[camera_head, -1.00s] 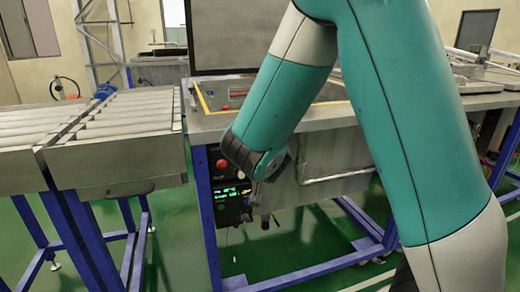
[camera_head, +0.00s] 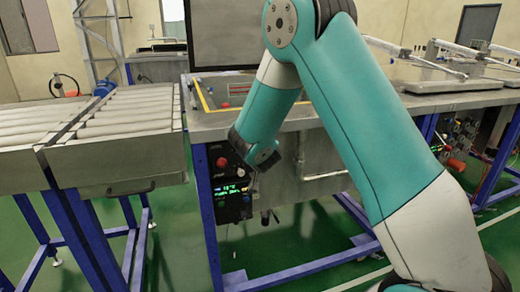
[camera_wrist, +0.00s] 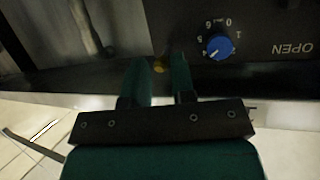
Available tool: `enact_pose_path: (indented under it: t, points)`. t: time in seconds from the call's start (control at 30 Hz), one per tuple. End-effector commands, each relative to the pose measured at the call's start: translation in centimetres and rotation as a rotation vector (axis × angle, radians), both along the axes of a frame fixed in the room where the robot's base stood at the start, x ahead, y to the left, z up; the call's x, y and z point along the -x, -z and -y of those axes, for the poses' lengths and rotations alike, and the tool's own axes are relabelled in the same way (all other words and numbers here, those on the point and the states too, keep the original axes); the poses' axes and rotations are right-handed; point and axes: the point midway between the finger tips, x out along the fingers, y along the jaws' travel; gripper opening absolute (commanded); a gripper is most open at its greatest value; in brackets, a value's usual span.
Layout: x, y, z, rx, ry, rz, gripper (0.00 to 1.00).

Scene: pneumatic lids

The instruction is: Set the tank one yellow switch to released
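My gripper (camera_wrist: 161,72) is open, with a gap between the green fingers. I cannot tell whether either finger touches the switch. In the head view my gripper (camera_head: 252,183) is small and dark in front of the control panel (camera_head: 229,206), and the switch cannot be made out. The switch's setting cannot be read.
A red button (camera_head: 221,162) and lit green displays are on the panel. A roller conveyor (camera_head: 110,150) stands at left.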

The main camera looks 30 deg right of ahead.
Motion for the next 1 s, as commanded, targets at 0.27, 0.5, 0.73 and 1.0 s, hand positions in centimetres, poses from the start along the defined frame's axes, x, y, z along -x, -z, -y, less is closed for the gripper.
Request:
enact_pose_path:
  t: [0.27, 0.5, 0.73, 1.0]
  points:
    - [0.0, -0.1, 0.0, -0.001, 0.001, -0.004, 0.00]
    - [-0.2, -1.4, 0.2, -0.032, 0.005, -0.108, 0.00]
    - [-0.4, -1.4, 0.2, -0.059, 0.004, -0.207, 0.00]
    - [-0.5, -1.2, 0.2, -0.061, 0.002, -0.216, 0.00]
